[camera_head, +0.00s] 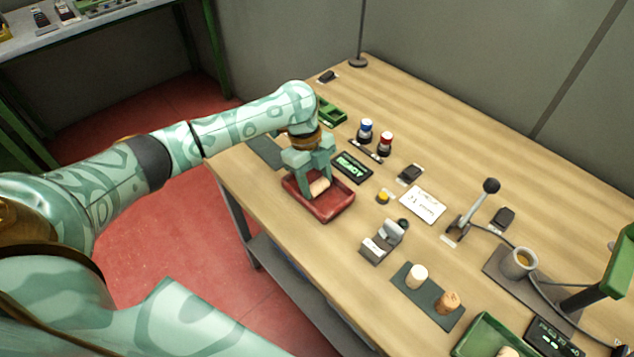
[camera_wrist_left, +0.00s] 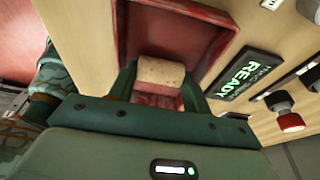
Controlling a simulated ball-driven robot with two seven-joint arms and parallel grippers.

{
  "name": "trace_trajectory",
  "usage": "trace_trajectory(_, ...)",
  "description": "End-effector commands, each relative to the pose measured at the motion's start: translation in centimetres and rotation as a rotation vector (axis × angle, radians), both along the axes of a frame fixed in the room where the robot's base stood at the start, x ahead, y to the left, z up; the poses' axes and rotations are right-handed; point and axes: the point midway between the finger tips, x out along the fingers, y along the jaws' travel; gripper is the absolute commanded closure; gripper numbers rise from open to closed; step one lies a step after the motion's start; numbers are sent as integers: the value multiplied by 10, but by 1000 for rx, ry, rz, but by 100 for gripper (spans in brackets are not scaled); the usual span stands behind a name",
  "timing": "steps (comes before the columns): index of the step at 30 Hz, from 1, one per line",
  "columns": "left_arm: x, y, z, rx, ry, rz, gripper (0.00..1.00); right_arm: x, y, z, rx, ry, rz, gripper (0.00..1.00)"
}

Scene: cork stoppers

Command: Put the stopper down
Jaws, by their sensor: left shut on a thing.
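A pale tan cork stopper (camera_head: 319,187) is between the fingers of my left gripper (camera_head: 318,190), inside the outline of the red tray (camera_head: 332,213). In the left wrist view the stopper (camera_wrist_left: 161,72) lies crosswise between the two dark green fingers (camera_wrist_left: 160,88), with the red tray (camera_wrist_left: 218,45) behind it. My left gripper is shut on this stopper and points down. I cannot tell whether the stopper touches the tray floor. My right gripper is not in view.
A display reading READY (camera_head: 351,167) stands close beside the tray. A grey device (camera_head: 383,242) is nearer the front. A dark mat (camera_head: 435,310) holds a pale stopper (camera_head: 417,276) and a browner one (camera_head: 448,301). A green tray (camera_head: 470,345) is at the bottom right.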

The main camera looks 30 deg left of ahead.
Motion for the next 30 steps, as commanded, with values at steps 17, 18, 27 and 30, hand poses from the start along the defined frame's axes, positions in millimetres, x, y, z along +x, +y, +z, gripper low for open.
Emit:
trace_trajectory(17,0,0,-2,-1,-2,1,42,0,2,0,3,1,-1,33)
trace_trajectory(18,0,0,-2,-1,-2,1,42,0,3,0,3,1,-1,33)
trace_trajectory(27,4,9,37,0,-6,2,42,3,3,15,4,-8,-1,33)
trace_trajectory(30,6,15,62,1,-7,2,42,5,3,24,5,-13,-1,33)
